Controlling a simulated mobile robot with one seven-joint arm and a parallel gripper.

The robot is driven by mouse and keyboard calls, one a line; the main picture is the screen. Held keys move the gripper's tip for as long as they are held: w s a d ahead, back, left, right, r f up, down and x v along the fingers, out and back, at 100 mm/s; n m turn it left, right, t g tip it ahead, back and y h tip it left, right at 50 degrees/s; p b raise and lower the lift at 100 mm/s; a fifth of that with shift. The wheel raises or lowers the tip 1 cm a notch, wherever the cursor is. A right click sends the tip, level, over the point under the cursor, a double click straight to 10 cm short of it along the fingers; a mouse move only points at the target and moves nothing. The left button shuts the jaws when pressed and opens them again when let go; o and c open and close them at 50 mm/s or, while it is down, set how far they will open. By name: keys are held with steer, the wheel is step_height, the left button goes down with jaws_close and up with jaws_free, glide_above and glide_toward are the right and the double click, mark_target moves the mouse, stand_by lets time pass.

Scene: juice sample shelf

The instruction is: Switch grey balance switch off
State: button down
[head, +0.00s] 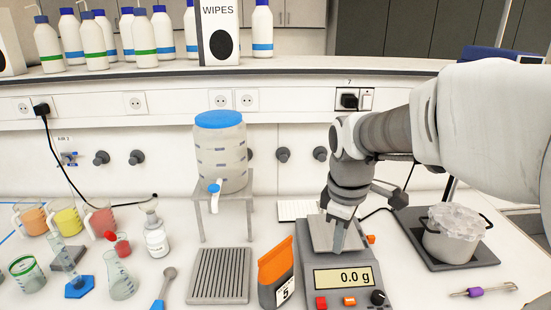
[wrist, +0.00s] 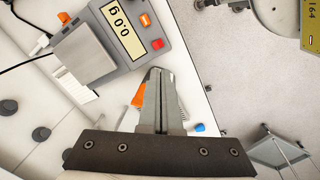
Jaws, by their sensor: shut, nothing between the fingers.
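The grey balance (head: 308,265) stands on the bench and its display (head: 342,277) reads 0.0 g. Its front has a red button (head: 321,303), an orange button (head: 349,301) and a black knob (head: 378,297). An orange part (head: 370,239) shows at its right side. The balance is at upper left in the wrist view (wrist: 88,55), with its display lit. My gripper (head: 338,246) is shut and empty, pointing down in front of the balance's pan in the head view. In the wrist view its fingertips (wrist: 158,74) appear beside the balance's edge, apart from the buttons. Their height is unclear.
An orange-topped packet marked 5 (head: 276,272) stands close left of the balance. A pot of ice (head: 452,238) sits on a dark plate at right. A socket marked 7 (head: 348,101) holds a black plug, with a white rocker (head: 366,100) beside it. Glassware crowds the left.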

mark_target(322, 297)
steer(key=w+f+n+g, duration=0.2)
steer(key=w+f+n, duration=0.4)
steer(key=f, duration=0.3)
steer(key=shift+w+n+g, duration=0.3)
steer(key=shift+w, duration=0.5)
steer(key=shift+d, duration=0.1)
steer(key=f, duration=0.9)
steer(key=s+f, duration=0.1)
steer(key=f, duration=0.4)
steer(key=shift+f+g+p, duration=0.25)
steer(key=shift+g+p, duration=0.05)
steer(key=shift+p, duration=0.05)
